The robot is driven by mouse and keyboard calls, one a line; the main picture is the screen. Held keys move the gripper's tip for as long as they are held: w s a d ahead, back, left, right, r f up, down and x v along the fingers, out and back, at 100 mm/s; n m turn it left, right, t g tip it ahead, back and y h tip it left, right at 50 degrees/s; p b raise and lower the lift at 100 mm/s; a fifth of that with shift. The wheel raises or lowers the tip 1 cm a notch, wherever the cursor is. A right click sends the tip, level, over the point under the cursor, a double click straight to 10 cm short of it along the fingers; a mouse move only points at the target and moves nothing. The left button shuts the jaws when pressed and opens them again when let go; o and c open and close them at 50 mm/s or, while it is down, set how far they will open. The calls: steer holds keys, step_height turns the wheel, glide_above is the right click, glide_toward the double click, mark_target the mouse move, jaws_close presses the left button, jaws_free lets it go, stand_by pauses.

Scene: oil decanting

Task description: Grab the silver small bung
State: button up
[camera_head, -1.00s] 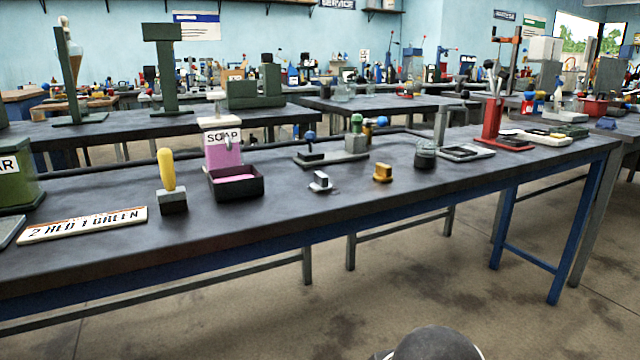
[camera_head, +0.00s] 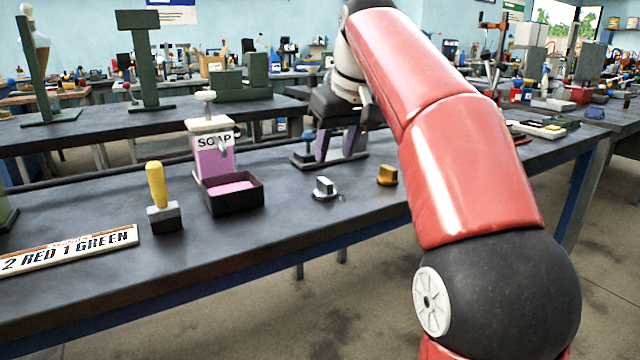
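The silver small bung (camera_head: 324,188) stands on the dark bench top, right of the pink soap dispenser. A similar gold bung (camera_head: 387,175) stands just to its right. My gripper (camera_head: 337,153) points down, beyond and slightly above the silver bung in the picture. Its two purple fingers are apart, with nothing seen between them. It is clear of the silver bung. My red arm comes in from the lower right and hides the bench behind it.
A soap dispenser (camera_head: 212,150) with a dark tray (camera_head: 240,207) stands left of the silver bung. A yellow-handled stamp (camera_head: 157,190) and a sign (camera_head: 70,250) are farther left. A grey block with a blue knob (camera_head: 309,137) is beside my gripper. The bench front is clear.

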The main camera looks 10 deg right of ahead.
mark_target(325, 180)
steer(key=x, duration=0.2)
steer(key=b+x, duration=0.1)
steer(key=x, duration=0.2)
steer(key=b+x, duration=0.1)
steer(key=x, duration=0.1)
steer(key=shift+w+a+f, duration=0.1)
steer(key=shift+w+f, duration=0.05)
steer(key=shift+w, duration=0.25)
steer(key=shift+c, duration=0.4)
jaws_close()
